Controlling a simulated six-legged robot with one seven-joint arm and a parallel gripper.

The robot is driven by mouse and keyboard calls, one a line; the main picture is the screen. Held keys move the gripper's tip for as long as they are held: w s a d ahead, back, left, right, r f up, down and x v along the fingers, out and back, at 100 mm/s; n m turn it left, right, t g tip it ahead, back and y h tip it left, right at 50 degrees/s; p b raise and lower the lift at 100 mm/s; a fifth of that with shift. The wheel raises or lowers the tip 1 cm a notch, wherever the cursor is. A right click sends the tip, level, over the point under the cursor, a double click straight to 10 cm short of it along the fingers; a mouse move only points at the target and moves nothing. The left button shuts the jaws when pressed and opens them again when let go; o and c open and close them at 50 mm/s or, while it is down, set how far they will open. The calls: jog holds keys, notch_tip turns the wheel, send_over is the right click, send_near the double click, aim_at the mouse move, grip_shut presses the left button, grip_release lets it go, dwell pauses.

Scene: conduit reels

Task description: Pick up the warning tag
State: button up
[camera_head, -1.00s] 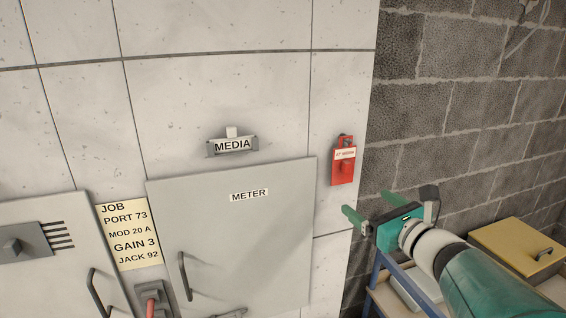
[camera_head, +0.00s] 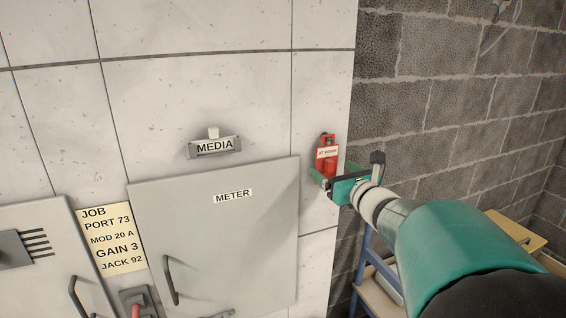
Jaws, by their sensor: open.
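The warning tag (camera_head: 327,152) is red with a white label strip and hangs on the pale wall panel, right of the METER cabinet. My gripper (camera_head: 322,178) is open at the tag's lower part, with its green fingers pointing at the wall. One finger shows at the tag's lower left. The other finger and the tag's lower right edge are partly hidden by the gripper body. I cannot tell whether the fingers touch the tag.
The grey METER cabinet (camera_head: 225,240) with a handle stands out from the wall at left. A blue-framed cart (camera_head: 364,265) stands below my arm. A block wall (camera_head: 450,110) is at right.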

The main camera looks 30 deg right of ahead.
jog(key=shift+w+d, duration=0.1)
jog(key=shift+w, duration=0.85)
jog(key=c, duration=1.3)
jog(key=shift+r, duration=0.35)
